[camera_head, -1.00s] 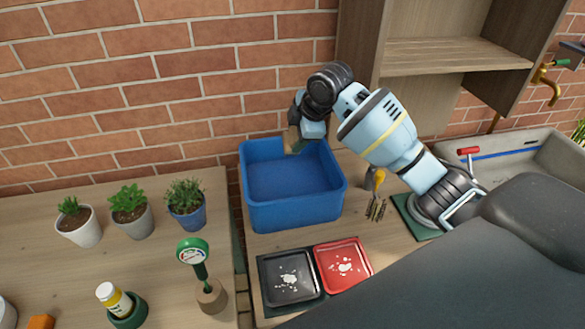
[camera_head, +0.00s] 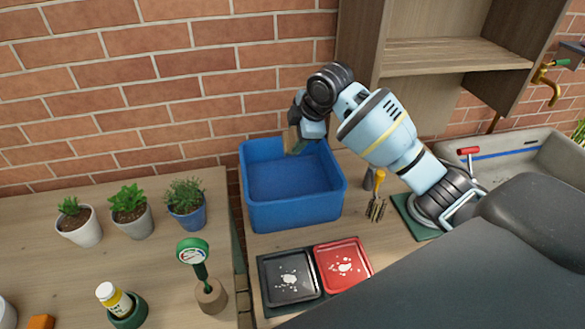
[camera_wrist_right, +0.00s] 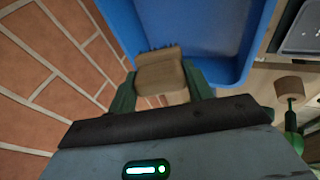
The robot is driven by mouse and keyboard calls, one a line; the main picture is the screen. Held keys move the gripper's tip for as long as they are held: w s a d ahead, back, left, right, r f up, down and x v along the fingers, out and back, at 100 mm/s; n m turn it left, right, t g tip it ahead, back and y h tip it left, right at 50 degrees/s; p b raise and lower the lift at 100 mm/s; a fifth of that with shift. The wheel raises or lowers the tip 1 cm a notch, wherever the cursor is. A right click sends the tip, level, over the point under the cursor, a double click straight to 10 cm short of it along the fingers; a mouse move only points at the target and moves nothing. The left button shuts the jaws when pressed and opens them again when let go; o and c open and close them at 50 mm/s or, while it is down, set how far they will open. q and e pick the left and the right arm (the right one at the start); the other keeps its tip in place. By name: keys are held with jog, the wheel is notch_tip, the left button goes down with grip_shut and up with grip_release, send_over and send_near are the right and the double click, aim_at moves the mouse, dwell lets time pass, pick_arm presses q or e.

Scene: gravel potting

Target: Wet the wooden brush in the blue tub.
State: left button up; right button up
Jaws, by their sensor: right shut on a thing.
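The blue tub (camera_head: 290,208) stands on the wooden bench against the brick wall, and its floor looks plain blue. My right gripper (camera_head: 296,143) is over the tub's back right part, near the rim. It is shut on the wooden brush (camera_wrist_right: 160,72), whose tan block and dark bristles show between the green fingers (camera_wrist_right: 162,90) in the right wrist view. The bristles point toward the tub (camera_wrist_right: 190,25). I cannot tell whether they touch anything in it. My left gripper is not in view.
Black (camera_head: 289,276) and red (camera_head: 343,267) trays lie in front of the tub. Several small tools (camera_head: 376,207) lie right of it. A wooden shelf (camera_head: 455,55) and sink (camera_head: 520,165) are to the right. Potted plants (camera_head: 130,209) and a green-headed gauge (camera_head: 193,252) stand on the left bench.

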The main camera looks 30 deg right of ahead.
aim_at(295, 132)
dwell(0.4)
jog(key=shift+r, duration=2.05)
jog(key=shift+s+a, duration=0.1)
jog(key=shift+a, duration=0.2)
jog(key=s+a+f+m+g+h, duration=0.1)
jog(key=s+a+f+m+h, duration=0.15)
jog(key=s+a+m, duration=0.35)
jog(key=s+a+f+m+h, duration=0.25)
jog(key=s+a+m, duration=0.2)
jog(key=s, duration=0.25)
jog(key=s+d+f+m+g+h, duration=0.1)
jog(key=s+d+f+m+g, duration=0.1)
jog(key=s+m, duration=0.3)
jog(key=shift+s+d+f+h, duration=0.25)
jog(key=shift+s+d+h, duration=0.15)
jog(key=shift+s, duration=0.25)
